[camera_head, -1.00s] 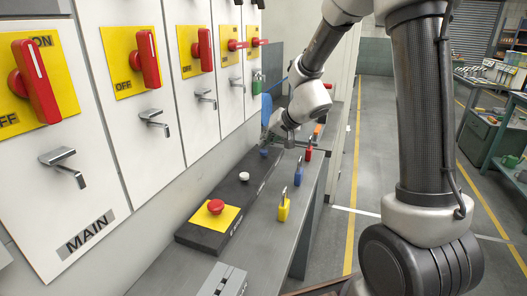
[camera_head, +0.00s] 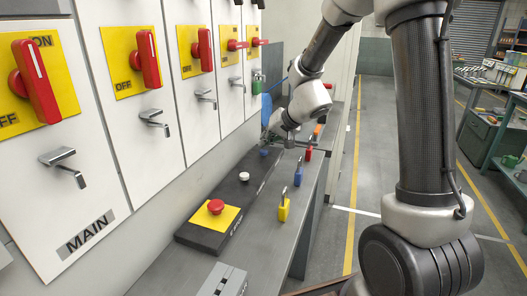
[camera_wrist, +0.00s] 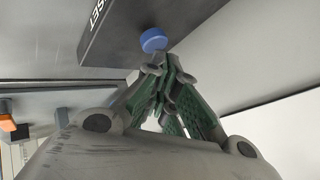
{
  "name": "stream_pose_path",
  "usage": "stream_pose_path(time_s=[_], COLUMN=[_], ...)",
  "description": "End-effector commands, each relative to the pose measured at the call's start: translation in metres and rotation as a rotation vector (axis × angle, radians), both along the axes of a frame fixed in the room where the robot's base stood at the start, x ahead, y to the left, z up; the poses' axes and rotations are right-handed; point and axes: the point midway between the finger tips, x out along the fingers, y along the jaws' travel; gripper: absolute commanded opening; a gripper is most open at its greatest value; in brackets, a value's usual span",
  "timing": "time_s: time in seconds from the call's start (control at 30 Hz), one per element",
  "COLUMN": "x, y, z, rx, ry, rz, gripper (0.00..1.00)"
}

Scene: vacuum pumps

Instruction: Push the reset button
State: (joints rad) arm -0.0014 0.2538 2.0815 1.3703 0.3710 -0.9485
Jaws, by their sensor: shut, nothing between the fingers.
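The reset button is a blue round cap (camera_wrist: 153,40) on a dark box (camera_wrist: 125,22) whose side carries the word RESET in the wrist view. In the head view the blue button (camera_head: 264,152) shows small on the far part of the long dark box along the bench. My gripper (camera_wrist: 162,66) has its green-padded fingers together and empty, with the tips right beside the blue button in the picture. I cannot tell whether they touch it. In the head view my gripper (camera_head: 268,138) is just above the button, partly hidden by my wrist.
A white button (camera_head: 244,176) and a red mushroom button (camera_head: 216,206) on a yellow plate sit nearer on the box. Yellow (camera_head: 284,206), blue (camera_head: 298,174) and red (camera_head: 308,150) padlocks stand along the bench edge. Cabinets with red switches (camera_head: 34,82) line the left.

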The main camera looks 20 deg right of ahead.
Motion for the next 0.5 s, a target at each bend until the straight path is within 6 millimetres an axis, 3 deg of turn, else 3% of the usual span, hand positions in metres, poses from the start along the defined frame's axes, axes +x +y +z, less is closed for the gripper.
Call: stream_pose_path(time_s=[0.2, 0.5], x=[0.0002, 0.0002], y=[0.0003, 0.0], z=[0.0106, 0.0115], rx=[0.001, 0.001], ry=[-0.001, -0.001], rz=[0.0, -0.001], gripper=[0.0, 0.0])
